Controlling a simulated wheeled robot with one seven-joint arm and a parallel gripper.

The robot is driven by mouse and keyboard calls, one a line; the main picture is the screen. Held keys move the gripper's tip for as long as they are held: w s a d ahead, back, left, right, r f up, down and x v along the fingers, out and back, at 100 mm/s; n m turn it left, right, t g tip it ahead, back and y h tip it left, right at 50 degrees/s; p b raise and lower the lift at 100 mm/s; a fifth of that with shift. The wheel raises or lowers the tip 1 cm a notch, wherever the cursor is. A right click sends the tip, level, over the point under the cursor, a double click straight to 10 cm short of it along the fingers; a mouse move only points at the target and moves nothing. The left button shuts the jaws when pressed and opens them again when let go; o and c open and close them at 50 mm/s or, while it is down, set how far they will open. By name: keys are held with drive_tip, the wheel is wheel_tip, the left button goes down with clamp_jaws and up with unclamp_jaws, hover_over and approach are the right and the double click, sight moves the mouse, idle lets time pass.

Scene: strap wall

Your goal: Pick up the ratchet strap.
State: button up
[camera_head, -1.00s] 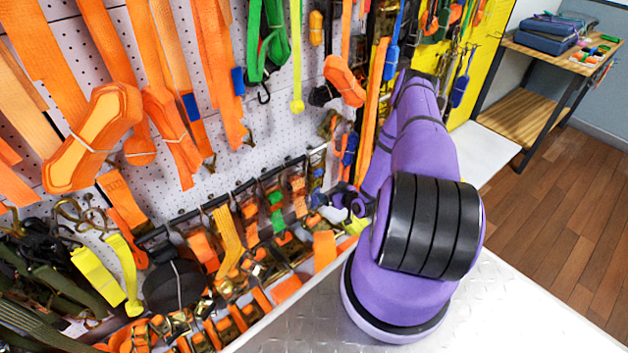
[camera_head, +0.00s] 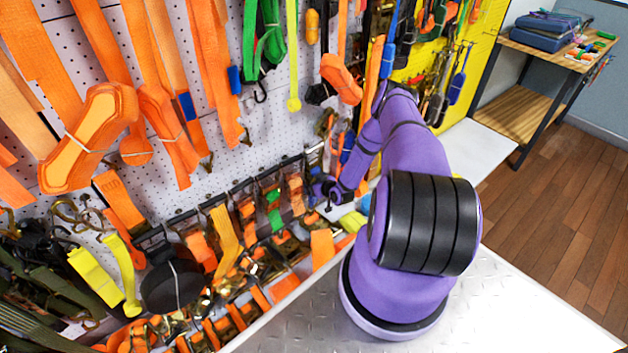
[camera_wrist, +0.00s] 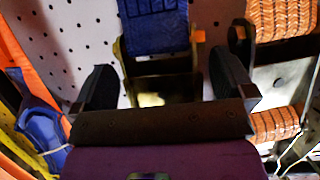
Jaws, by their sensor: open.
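In the wrist view, a ratchet strap with blue webbing (camera_wrist: 155,28) and a brass-coloured metal ratchet sits between the two dark fingers of my gripper (camera_wrist: 162,68). The fingers are apart, one on each side of it, and I see no clear contact. The lower part of the ratchet is hidden behind my gripper body. In the head view, my gripper (camera_head: 322,190) is small, at the right end of the row of ratchets by the pegboard. Several similar straps are in view, so I cannot tell this one apart there.
Orange coiled webbing (camera_wrist: 280,18) lies close right of my gripper, and a blue item (camera_wrist: 42,132) is at left. Many orange straps (camera_head: 92,135) hang on the white pegboard (camera_head: 190,190). A metal tread plate (camera_head: 500,310) is bare at the front right.

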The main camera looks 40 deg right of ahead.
drive_tip(key=c, duration=1.6)
drive_tip(key=shift+o, duration=0.2)
